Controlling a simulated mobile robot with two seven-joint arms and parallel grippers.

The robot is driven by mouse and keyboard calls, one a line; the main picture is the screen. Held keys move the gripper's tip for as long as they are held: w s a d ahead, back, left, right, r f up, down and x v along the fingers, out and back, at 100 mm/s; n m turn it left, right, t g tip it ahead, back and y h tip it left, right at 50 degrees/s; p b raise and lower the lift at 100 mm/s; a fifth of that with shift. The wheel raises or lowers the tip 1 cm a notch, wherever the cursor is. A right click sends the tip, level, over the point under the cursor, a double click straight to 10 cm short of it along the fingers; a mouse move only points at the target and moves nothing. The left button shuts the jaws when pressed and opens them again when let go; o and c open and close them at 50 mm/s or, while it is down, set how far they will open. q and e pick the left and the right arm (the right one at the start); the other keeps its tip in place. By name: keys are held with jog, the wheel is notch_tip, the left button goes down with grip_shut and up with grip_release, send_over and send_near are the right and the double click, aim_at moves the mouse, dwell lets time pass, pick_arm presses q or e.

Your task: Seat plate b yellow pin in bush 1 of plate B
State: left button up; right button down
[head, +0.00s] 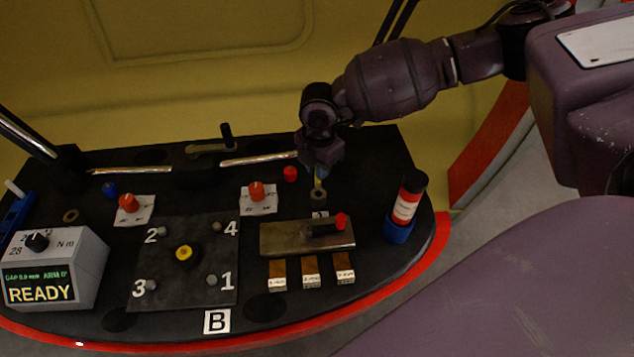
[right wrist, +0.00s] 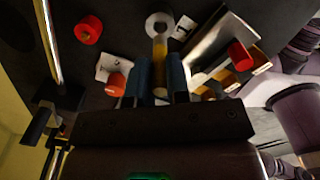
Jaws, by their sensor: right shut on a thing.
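My right gripper (head: 319,178) is shut on the yellow pin (head: 318,184), between its two blue fingers in the right wrist view (right wrist: 160,80). The pin points down at a grey ring-shaped bush (head: 318,197), which also shows in the right wrist view (right wrist: 153,27). The pin's tip overlaps the ring's edge there; I cannot tell whether it is above the hole or in it. A card (right wrist: 184,27) beside this bush seems to read 1. Plate B (head: 185,285) is a dark square with a yellow-topped knob (head: 185,254) and grey studs numbered 1 to 4. My left gripper is not in view.
A metal block (head: 290,238) with a red knob (head: 341,220) lies just in front of the bush. A red-and-black cylinder (head: 407,203) stands in a blue holder at right. Red knobs sit on white cards (head: 259,206). A READY display box (head: 55,270) is at left.

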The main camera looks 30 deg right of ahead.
aim_at(320, 187)
jog(key=f, duration=0.2)
jog(key=f+b, duration=0.1)
jog(key=f, duration=0.2)
jog(key=shift+s+f, duration=0.2)
jog(key=shift+f, duration=0.05)
jog(key=shift+s+f, duration=0.1)
jog(key=shift+f, duration=0.25)
jog(key=c, duration=1.1)
grip_release()
jog(key=shift+f, duration=0.1)
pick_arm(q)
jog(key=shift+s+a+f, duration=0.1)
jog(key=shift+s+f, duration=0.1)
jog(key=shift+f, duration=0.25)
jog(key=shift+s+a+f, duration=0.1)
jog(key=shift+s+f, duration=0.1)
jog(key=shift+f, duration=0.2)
